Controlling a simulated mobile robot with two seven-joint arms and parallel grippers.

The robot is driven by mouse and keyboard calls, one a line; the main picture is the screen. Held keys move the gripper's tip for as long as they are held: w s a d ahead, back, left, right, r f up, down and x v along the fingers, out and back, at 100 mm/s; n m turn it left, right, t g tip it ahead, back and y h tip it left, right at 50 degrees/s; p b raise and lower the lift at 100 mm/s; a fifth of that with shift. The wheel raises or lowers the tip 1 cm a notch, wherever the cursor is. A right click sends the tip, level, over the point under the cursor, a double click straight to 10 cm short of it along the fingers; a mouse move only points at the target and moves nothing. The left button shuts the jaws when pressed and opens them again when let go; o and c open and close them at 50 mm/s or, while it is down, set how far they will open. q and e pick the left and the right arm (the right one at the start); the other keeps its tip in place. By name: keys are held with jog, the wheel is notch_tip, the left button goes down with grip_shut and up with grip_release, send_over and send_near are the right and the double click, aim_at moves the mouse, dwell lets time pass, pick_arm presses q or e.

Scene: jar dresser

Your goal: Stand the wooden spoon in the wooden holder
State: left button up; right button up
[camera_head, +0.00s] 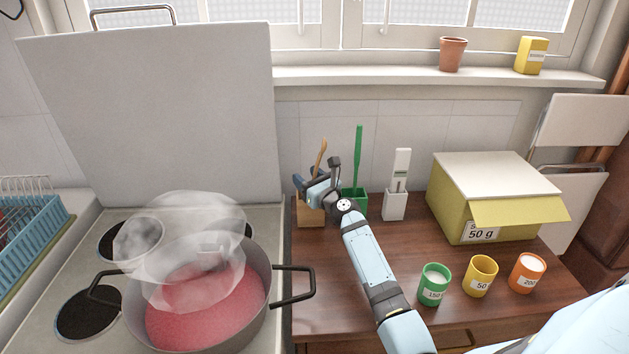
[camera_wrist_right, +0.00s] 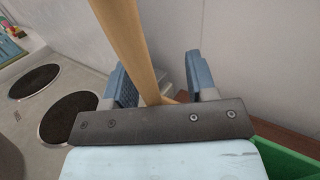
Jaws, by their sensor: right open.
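The wooden spoon (camera_head: 319,158) stands slightly tilted in the wooden holder (camera_head: 311,216), at the back left of the dresser top. Its lower part is hidden behind my right gripper (camera_head: 298,183). In the right wrist view the spoon's shaft (camera_wrist_right: 130,45) runs down between the two blue fingers of the right gripper (camera_wrist_right: 158,85). The fingers are apart, with a gap visible on the right of the shaft. My left gripper is not in view.
Right of the holder stand a green holder (camera_head: 355,203) with a green utensil and a white holder (camera_head: 395,208). A yellow box (camera_head: 450,205) and green, yellow and orange jars are further right. A steaming pot (camera_head: 262,302) is on the stove at left.

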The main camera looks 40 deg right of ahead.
jog(key=shift+g, duration=0.6)
jog(key=f, duration=0.2)
jog(key=s+a+f, duration=0.1)
jog(key=f, duration=0.2)
jog(key=s+f, duration=0.1)
jog(key=f, duration=0.1)
jog(key=shift+s+a+f, duration=0.1)
jog(key=shift+a+f, duration=0.05)
jog(key=shift+f, duration=0.05)
jog(key=s+d+r+t+p, duration=0.1)
jog(key=s+r, duration=0.4)
jog(key=s, duration=0.6)
jog(key=shift+s+d+r, duration=0.25)
jog(key=shift+s+d, duration=0.05)
jog(key=shift+d, duration=0.1)
jog(key=shift+r, duration=0.1)
